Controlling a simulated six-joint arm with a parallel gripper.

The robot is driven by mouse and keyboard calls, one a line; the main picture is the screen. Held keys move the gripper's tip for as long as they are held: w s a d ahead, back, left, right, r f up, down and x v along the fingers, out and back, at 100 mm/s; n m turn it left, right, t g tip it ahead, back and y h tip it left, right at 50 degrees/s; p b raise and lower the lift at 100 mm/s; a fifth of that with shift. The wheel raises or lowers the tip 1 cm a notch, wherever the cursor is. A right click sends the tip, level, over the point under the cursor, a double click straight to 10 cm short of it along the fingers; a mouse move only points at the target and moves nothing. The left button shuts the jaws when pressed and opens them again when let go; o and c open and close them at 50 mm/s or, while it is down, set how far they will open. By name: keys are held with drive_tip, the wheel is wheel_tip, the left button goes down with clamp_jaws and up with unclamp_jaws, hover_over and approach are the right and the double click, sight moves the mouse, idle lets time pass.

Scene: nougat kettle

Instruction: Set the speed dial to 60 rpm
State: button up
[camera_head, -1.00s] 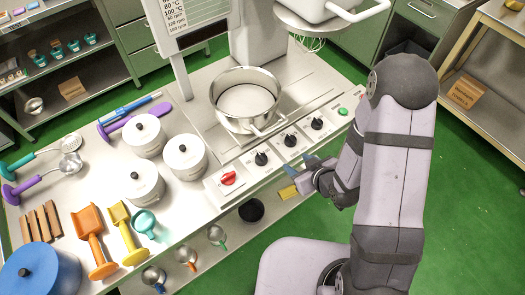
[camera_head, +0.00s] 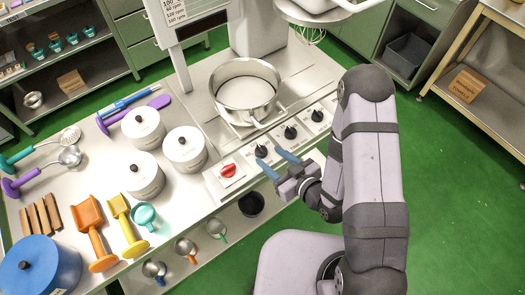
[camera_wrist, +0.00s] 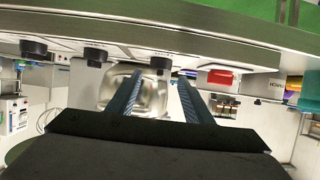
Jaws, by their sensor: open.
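The control panel (camera_head: 240,184) on the machine's front edge carries a red knob (camera_head: 228,170) and three black dials in a row: a left one (camera_head: 261,151), a middle one (camera_head: 290,132) and a right one (camera_head: 317,115). I cannot read their labels or settings, so I cannot tell which is the speed dial. My gripper (camera_head: 272,158) is open and empty, its blue fingers just in front of the left dial. In the wrist view, that dial (camera_wrist: 160,62) appears between the fingertips (camera_wrist: 158,80). Contact cannot be made out.
A steel pot (camera_head: 246,90) sits behind the panel. White lidded canisters (camera_head: 184,150) stand left of it. A sign (camera_head: 176,10) with rpm values is at the top, partly cut off. Ladles hang below the front edge; green floor is open at right.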

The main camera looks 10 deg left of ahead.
sight(264, 152)
drive_tip(key=p+x, duration=0.1)
drive_tip(key=x, duration=0.3)
drive_tip(key=shift+p, duration=0.3)
drive_tip(key=shift+x, duration=0.8)
drive_tip(key=c, duration=0.9)
